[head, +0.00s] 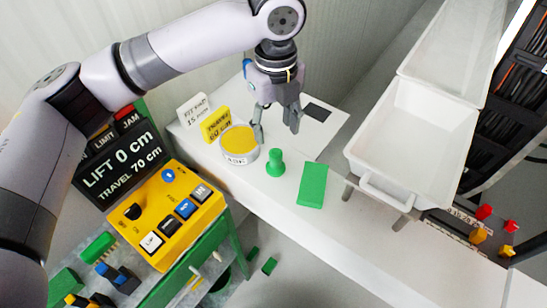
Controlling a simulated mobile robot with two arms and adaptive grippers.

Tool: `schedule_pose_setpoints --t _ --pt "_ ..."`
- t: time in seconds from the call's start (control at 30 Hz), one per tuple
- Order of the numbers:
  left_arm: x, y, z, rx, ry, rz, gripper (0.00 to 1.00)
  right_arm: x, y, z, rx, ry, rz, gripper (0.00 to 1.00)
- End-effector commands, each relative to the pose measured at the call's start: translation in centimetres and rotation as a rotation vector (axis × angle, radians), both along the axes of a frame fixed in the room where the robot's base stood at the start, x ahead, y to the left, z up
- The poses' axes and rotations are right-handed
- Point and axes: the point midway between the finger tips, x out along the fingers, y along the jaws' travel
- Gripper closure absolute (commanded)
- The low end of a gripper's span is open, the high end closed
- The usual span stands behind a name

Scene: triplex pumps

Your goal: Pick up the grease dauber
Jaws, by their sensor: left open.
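A small green upright piece with a round knob and a wider foot, which looks like the grease dauber (276,163), stands on the white bench top (330,238). My left gripper (277,130) points down just behind it, its fingers spread and empty. In the picture the fingertips are above the green piece; I cannot tell their exact height over the bench. A round tin with a yellow top (238,141) stands to the left of the left fingertip. My right gripper is not in view.
A flat green block (312,185) lies right of the dauber. White and yellow sign cards (215,123) stand behind the tin. A dark flat patch (318,112) lies behind the gripper. A white tray (405,150) is at right, a yellow control box (172,215) at left. The front bench is clear.

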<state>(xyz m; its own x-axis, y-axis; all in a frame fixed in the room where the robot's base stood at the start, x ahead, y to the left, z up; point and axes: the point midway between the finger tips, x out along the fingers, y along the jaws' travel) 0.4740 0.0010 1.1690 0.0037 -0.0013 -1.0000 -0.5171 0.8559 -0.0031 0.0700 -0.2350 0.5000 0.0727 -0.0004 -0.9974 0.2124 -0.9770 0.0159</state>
Motion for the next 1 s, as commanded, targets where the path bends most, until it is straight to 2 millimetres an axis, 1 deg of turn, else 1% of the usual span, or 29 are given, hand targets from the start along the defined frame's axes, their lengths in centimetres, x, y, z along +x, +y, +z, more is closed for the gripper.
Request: schedule_pose_setpoints --t 0.03,0.07,0.1,0.17,0.27,0.3,0.4,0.5,0.63,0.7,0.8,0.9,1.0 --pt "-0.1 0.1 -1.0 0.002 0.004 0.0 0.5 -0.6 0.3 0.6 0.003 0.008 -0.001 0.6" --pt "0.0 0.1 -1.6 0.002 0.003 0.001 0.5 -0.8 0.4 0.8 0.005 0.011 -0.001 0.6" --pt "0.0 0.1 -2.4 0.002 0.004 0.001 0.5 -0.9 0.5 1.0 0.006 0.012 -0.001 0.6" --pt "0.0 0.1 -3.4 0.001 0.003 0.0 0.5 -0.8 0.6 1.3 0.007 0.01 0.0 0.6" --pt "0.0 0.0 -4.7 0.0 0.001 0.001 0.5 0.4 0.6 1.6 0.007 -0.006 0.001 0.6" --pt "0.0 0.0 -5.1 0.001 0.001 0.0 0.5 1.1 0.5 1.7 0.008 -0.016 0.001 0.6" --pt "0.0 0.0 -5.6 -0.001 0.0 0.001 0.5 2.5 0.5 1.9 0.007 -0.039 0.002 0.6" --pt "0.1 0.1 -6.3 0.001 0.002 0.002 0.5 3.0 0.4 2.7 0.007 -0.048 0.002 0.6" --pt "0.2 0.2 -8.2 0.002 0.003 0.003 0.5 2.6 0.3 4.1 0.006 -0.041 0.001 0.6" --pt "0.2 0.2 -9.4 0.001 0.003 0.001 0.5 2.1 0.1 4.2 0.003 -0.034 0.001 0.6" --pt "0.2 0.2 -10.4 0.001 0.001 0.001 0.5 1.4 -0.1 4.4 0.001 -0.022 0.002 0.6" --pt "0.3 0.1 -10.8 -0.001 -0.001 0.001 0.5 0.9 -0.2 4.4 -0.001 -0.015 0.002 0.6" --pt "0.3 0.1 -10.8 -0.001 -0.002 0.0 0.5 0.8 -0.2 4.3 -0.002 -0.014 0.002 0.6"
